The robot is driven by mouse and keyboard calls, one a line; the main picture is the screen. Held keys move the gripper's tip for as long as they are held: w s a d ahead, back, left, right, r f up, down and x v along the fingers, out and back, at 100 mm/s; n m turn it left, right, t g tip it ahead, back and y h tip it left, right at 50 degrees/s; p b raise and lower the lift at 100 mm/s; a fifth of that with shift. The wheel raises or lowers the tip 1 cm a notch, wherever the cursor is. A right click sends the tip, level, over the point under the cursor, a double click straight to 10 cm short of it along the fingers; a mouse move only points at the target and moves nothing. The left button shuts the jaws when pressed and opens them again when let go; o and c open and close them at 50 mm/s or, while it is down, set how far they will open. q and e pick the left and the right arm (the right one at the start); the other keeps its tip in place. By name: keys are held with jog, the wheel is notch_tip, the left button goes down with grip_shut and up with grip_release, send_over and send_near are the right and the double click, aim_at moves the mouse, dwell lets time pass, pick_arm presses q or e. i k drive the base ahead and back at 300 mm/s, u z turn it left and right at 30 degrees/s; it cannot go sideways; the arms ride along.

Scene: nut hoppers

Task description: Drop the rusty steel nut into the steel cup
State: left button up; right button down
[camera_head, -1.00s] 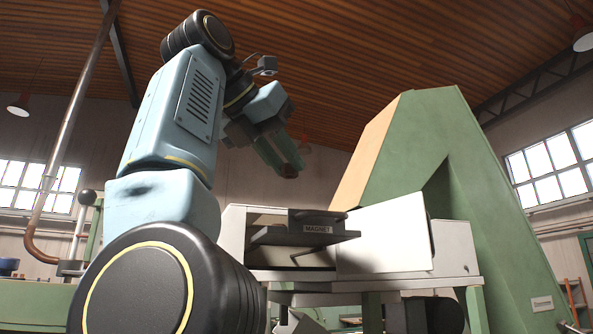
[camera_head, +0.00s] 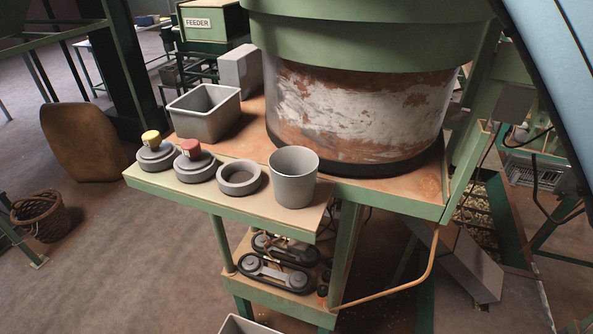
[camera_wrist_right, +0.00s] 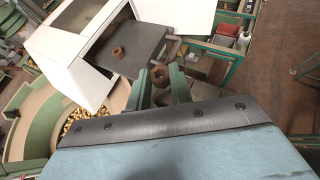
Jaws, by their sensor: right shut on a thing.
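The steel cup (camera_head: 294,178) is a plain grey, slightly tapered cup standing upright on the front shelf in the head view. Its inside is only partly visible. My right gripper (camera_wrist_right: 160,74) shows in the right wrist view, its green fingers shut on a rusty brown nut (camera_wrist_right: 160,77) at their tips. A second, similar nut (camera_wrist_right: 118,52) is on the dark plate (camera_wrist_right: 132,48) of the white box, beyond the fingers. The right gripper and the held nut are not visible in the head view. My left gripper is in neither view.
On the shelf (camera_head: 190,192), a grey ring-shaped dish (camera_head: 240,178) and two lidded pots with red (camera_head: 191,147) and yellow (camera_head: 151,137) knobs stand left of the cup. A grey bin (camera_head: 205,115) is behind. A large rusty drum (camera_head: 360,110) rises behind the cup.

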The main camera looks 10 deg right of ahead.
aim_at(299, 198)
jog(key=u, duration=2.05)
jog(key=i, duration=1.85)
jog(key=z, duration=3.35)
